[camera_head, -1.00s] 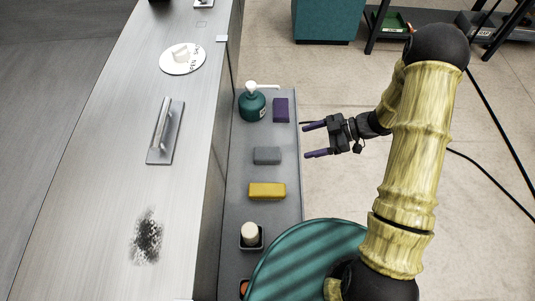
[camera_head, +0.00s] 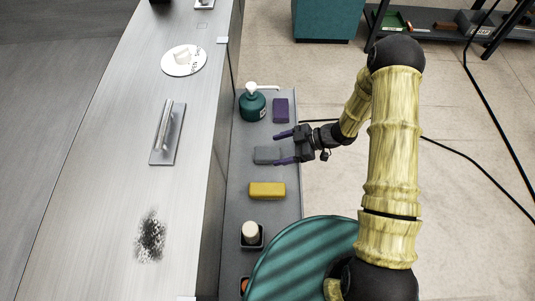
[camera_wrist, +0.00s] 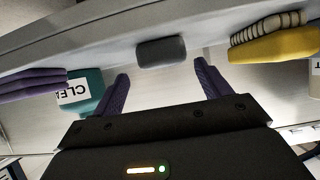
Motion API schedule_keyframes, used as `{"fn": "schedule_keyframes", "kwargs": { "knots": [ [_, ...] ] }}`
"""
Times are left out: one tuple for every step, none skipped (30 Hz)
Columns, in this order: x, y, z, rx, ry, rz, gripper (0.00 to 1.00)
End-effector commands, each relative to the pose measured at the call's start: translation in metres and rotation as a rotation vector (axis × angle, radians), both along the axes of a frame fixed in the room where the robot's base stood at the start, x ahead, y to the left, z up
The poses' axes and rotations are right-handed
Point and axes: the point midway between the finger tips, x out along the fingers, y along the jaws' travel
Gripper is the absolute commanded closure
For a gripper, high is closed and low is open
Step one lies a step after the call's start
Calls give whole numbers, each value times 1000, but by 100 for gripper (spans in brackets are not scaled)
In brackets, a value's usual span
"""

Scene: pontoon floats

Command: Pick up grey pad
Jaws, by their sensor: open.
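The grey pad (camera_head: 266,155) is a small block lying on the grey shelf (camera_head: 238,205) beside the long metal surface. It sits between a purple block and a yellow block. My gripper (camera_head: 280,149) is open, its two purple fingers pointing left toward the pad, with the lower finger overlapping the pad's right end in the head view. In the wrist view the grey pad (camera_wrist: 161,51) shows beyond and between the spread fingertips (camera_wrist: 162,72). The jaws hold nothing, and I cannot see them touching the pad.
On the shelf stand a teal pump bottle (camera_head: 252,103), the purple block (camera_head: 281,110), the yellow block (camera_head: 267,190) and a dark holder with a pale round top (camera_head: 250,234). The metal surface (camera_head: 110,140) carries a handled plate (camera_head: 168,132), a white disc (camera_head: 184,60) and a dark smudge.

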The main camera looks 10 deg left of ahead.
Motion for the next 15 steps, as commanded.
{"fn": "schedule_keyframes", "kwargs": {
  "knots": [
    [-2, 4, 0, 0, 2, 2, 24],
    [-4, 6, -1, 1, 4, 2, 24],
    [-6, 11, -2, 0, 4, 1, 24],
    [-8, 14, -4, 0, 4, 3, 24],
    [-10, 18, -5, 1, 4, 3, 24],
    [-13, 24, -7, 1, 5, 3, 24],
    [-15, 27, -10, 1, 5, 3, 24],
    [-15, 31, -13, 0, 2, 2, 24],
    [-16, 35, -16, 0, 1, 3, 24],
    [-16, 38, -17, 0, 1, 3, 24],
    [-17, 40, -19, 0, 2, 1, 24],
    [-17, 42, -20, 0, 2, 1, 24],
    [-17, 43, -21, 0, 1, 0, 24],
    [-17, 43, -21, 0, 0, 1, 24],
    [-17, 43, -21, 0, 0, 1, 24]
  ]
}}
